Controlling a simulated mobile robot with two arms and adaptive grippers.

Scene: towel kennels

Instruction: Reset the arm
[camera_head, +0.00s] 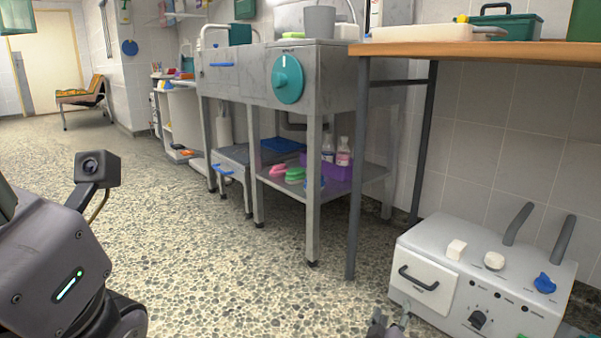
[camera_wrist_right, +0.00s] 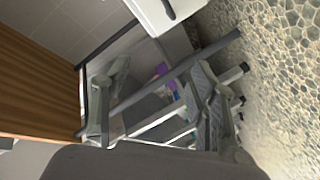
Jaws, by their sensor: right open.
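My right gripper (camera_head: 389,324) just enters at the bottom edge of the head view, with only its fingertips showing in front of the white machine. In the right wrist view my right gripper (camera_wrist_right: 160,110) is open, its two fingers well apart with nothing held between them. Part of my left arm, dark with a small camera on a stalk, shows at the left of the head view. Its gripper fingers are outside the picture.
A white machine (camera_head: 436,283) with knobs and a handle stands at the lower right, below a wooden tabletop (camera_head: 480,51). A metal sink stand (camera_head: 240,84) with a lower shelf (camera_head: 345,178) is in the middle. The pebbled floor (camera_head: 210,260) is clear between the stand and my left arm.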

